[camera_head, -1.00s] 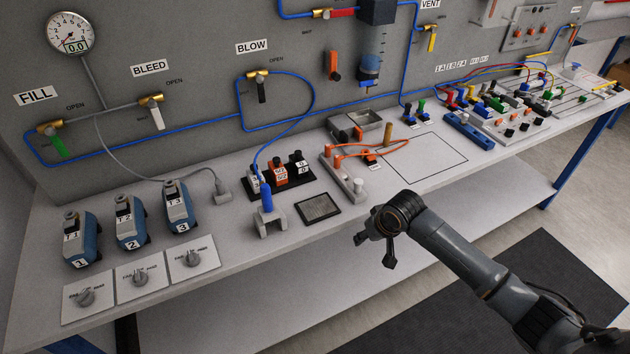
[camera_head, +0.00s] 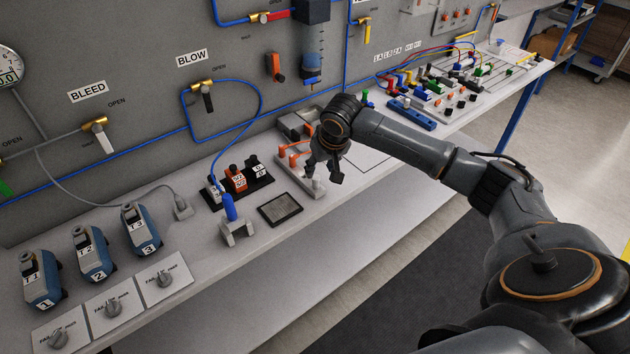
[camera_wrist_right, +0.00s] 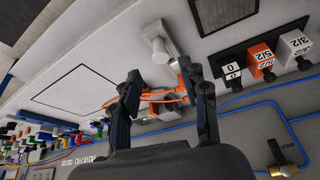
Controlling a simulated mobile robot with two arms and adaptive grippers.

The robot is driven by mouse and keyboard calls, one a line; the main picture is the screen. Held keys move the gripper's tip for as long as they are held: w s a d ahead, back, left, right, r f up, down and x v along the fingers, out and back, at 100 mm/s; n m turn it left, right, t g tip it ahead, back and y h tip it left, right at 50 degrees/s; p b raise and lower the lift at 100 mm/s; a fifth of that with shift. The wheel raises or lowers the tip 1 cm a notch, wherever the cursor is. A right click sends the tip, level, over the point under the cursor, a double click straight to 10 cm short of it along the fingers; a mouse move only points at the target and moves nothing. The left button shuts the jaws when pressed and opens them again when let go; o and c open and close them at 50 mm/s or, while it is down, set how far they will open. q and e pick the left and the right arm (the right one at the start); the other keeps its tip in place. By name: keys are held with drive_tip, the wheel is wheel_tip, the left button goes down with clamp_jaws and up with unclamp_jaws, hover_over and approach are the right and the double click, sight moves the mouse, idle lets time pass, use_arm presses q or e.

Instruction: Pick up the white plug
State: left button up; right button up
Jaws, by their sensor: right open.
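A white cylindrical plug (camera_head: 318,187) stands at the near end of a light grey bar (camera_head: 292,176). In the right wrist view the white plug (camera_wrist_right: 159,48) shows just beyond my fingertips, apart from them. My right gripper (camera_head: 323,174) points down over the bar, near the plug. In the right wrist view my right gripper (camera_wrist_right: 161,75) is open, its fingers apart and empty, with orange cables (camera_wrist_right: 165,97) seen between and behind them. The arm hides part of the bar and cables in the head view. My left gripper is not in view.
A black mat (camera_head: 280,209) lies left of the bar. A black base with labelled blocks (camera_head: 237,180) and a blue plug in a grey stand (camera_head: 230,208) are further left. The grey wall panel stands behind, with blue tubing (camera_head: 262,116).

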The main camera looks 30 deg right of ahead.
sight(316, 177)
drive_tip(key=shift+x, duration=0.95)
drive_tip(key=shift+w+f+p, duration=0.25)
drive_tip(key=shift+f+p, duration=0.2)
drive_tip(key=p+x, duration=0.1)
drive_tip(key=x, duration=0.3)
drive_tip(key=shift+w+f, duration=0.15)
drive_tip(key=shift+f, duration=0.05)
clamp_jaws()
